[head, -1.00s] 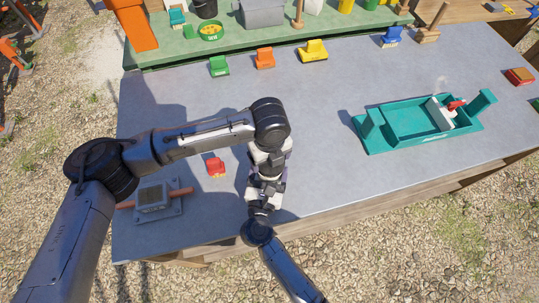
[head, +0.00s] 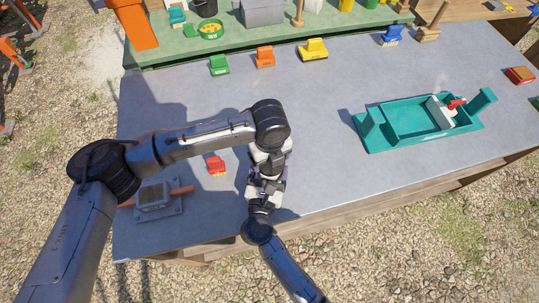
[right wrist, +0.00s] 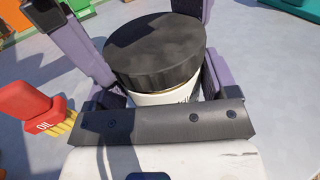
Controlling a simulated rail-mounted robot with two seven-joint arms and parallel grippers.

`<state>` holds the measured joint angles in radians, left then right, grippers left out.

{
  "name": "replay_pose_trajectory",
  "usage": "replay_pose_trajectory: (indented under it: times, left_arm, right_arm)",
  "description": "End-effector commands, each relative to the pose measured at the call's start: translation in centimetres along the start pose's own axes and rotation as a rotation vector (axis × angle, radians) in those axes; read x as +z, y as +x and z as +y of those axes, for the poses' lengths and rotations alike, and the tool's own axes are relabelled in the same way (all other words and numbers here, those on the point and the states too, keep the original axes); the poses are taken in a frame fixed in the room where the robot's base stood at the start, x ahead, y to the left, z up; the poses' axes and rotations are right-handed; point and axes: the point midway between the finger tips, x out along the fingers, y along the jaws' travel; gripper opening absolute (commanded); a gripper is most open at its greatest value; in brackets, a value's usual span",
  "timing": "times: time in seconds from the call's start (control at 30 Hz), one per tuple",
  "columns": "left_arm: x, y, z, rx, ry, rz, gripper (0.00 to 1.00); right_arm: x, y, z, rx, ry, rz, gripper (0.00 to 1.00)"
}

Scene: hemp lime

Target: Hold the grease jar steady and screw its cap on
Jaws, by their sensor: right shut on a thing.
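The grease jar (right wrist: 168,98) is white and stands between the fingers of my right gripper (right wrist: 162,88), which is shut on it. The black cap (right wrist: 155,50) sits on top of the jar; I cannot tell how tightly it is seated. Two fingers of my left gripper (right wrist: 140,40) come down around the cap in the right wrist view, spread wide. The left one is beside the cap with a slight gap; contact at the far one is unclear. In the head view my left gripper (head: 268,168) is above my right gripper (head: 264,192), and the arms hide the jar.
A red oil-labelled brush (right wrist: 28,112) lies close left of my grippers. A grey fixture (head: 154,198) with an orange bar is further left. Green, orange and yellow brushes line the back. A teal tray (head: 395,139) stands right, with clear tabletop (head: 320,110) between.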

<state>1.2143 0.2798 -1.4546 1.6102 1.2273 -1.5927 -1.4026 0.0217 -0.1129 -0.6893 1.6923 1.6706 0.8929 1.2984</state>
Motion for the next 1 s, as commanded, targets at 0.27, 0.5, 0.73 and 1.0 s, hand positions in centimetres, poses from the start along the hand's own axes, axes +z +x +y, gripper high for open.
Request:
replay_pose_trajectory:
  times: [0.27, 0.5, 0.73, 1.0]
  left_arm:
    - [-0.03, 1.14, 0.23, 0.008, -0.003, 0.002, 0.51]
    - [0.03, 1.24, 0.24, 0.008, -0.005, 0.002, 0.51]
    - [0.05, 0.93, 0.25, 0.01, -0.005, 0.001, 0.51]
    - [-0.06, 0.25, 0.25, 0.015, -0.004, 0.002, 0.51]
  right_arm:
    - [0.02, -0.07, 0.2, 0.005, 0.002, -0.004, 0.37]
    - [0.1, -0.09, 0.27, 0.007, 0.005, -0.006, 0.37]
    - [0.22, -0.1, 0.32, 0.007, 0.008, -0.008, 0.37]
    - [0.33, -0.05, 0.27, 0.006, 0.006, -0.009, 0.37]
